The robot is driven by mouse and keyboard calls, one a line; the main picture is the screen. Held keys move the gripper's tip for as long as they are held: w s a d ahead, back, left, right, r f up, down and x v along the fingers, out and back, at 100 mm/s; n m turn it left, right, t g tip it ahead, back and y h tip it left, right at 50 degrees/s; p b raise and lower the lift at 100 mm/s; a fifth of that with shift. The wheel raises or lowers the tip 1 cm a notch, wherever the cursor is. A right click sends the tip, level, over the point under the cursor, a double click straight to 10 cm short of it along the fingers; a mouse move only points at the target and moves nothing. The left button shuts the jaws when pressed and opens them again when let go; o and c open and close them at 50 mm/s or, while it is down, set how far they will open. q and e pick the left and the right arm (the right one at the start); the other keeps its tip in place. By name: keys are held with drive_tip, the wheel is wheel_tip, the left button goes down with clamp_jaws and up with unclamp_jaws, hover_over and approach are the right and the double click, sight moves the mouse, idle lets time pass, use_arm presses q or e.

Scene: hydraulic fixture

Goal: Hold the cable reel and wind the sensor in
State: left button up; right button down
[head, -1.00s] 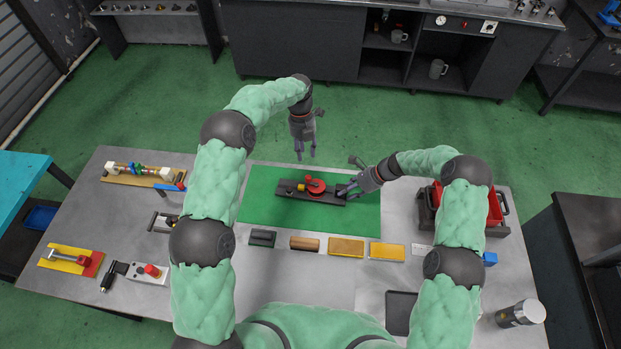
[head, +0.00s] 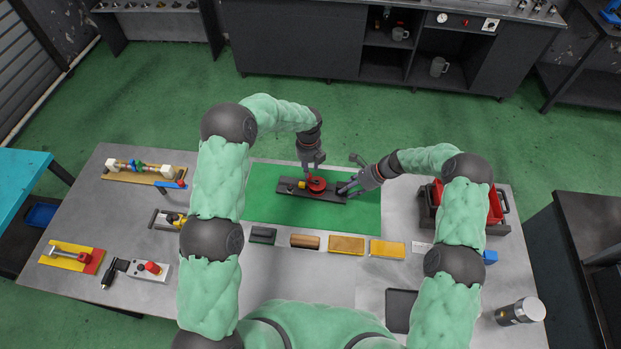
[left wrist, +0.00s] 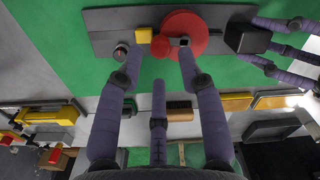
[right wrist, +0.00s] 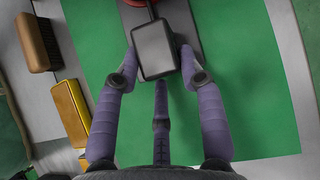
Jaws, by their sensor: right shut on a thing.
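The cable reel is a red disc (head: 317,184) on a dark base plate (head: 285,195), lying on the green mat. A smaller red round knob (left wrist: 161,46) sits at the disc's left side in the left wrist view. A yellow block (left wrist: 143,35) and a small grey round part (left wrist: 121,50) are left of it; I cannot tell which part is the sensor. My left gripper (head: 312,168) points down over the reel, open, with its fingers either side of the knob. My right gripper (head: 345,189) is shut on the black block (right wrist: 155,50) at the plate's right end.
A row of small blocks, including a brown one (head: 305,241) and a yellow one (head: 346,245), lies in front of the mat (head: 270,212). A red bin (head: 494,208) stands at right. Fixtures such as the valve board (head: 143,180) stand at left.

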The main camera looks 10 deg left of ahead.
sight(313, 179)
use_arm(q)
drive_tip(key=shift+f, duration=1.95)
drive_tip(key=shift+w, duration=0.1)
clamp_jaws()
